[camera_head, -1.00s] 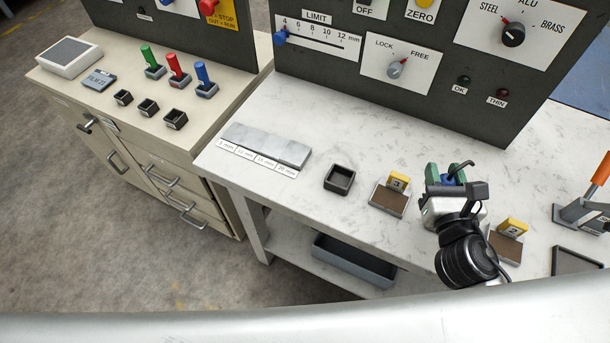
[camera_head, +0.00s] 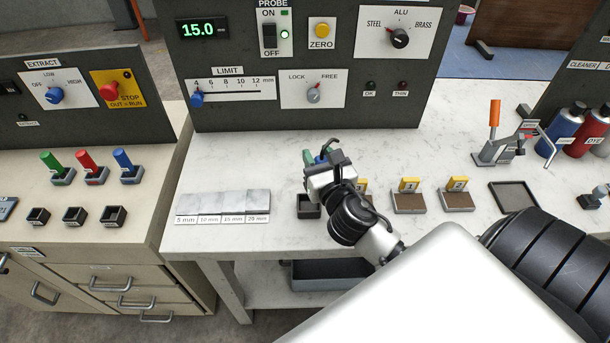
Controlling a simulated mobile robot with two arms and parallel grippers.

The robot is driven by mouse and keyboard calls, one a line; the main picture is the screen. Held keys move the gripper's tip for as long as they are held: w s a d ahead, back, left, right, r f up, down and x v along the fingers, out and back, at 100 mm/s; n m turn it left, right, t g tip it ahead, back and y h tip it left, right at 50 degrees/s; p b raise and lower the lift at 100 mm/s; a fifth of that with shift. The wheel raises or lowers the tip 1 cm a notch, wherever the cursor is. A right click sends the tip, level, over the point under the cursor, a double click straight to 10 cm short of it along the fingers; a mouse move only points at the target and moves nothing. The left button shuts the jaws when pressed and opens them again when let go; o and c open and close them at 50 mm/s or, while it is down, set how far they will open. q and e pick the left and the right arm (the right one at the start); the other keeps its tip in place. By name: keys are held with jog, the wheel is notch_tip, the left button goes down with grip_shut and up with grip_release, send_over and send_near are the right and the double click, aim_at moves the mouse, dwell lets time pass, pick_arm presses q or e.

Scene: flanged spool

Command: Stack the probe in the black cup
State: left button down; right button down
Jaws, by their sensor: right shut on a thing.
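My right gripper (camera_head: 321,160) has green fingertips and is shut on the probe (camera_head: 325,153), a small blue piece with a dark hooked end; the fingers and gripper body hide most of it. The black cup (camera_head: 308,211), a small square open holder, stands on the white bench just right of the grey step blocks. The gripper is above the cup and covers part of it in the picture. I cannot tell the exact height between them. My left gripper is not in view.
Grey step blocks (camera_head: 222,203) lie left of the cup. Brown blocks with yellow tags (camera_head: 409,201), a dark tray (camera_head: 513,197) and an orange-handled clamp (camera_head: 494,143) stand to the right. The control panel (camera_head: 300,60) rises behind. Small black holders (camera_head: 75,216) sit on the left cabinet.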

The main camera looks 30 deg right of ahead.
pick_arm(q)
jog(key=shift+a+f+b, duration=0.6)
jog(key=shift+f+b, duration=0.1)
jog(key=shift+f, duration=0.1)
pick_arm(e)
jog(key=f, duration=0.1)
jog(key=w+a+f, duration=0.1)
jog(key=f, duration=0.1)
jog(key=a+f, duration=0.1)
jog(key=f, duration=0.1)
jog(key=shift+w+f, duration=0.15)
jog(key=shift+f, duration=0.05)
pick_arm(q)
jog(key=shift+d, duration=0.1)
pick_arm(e)
jog(key=shift+f, duration=0.35)
jog(key=c, duration=0.7)
grip_release()
jog(key=shift+c, duration=0.2)
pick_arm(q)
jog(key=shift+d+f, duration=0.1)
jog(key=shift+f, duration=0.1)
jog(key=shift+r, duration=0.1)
pick_arm(e)
jog(key=shift+r, duration=0.1)
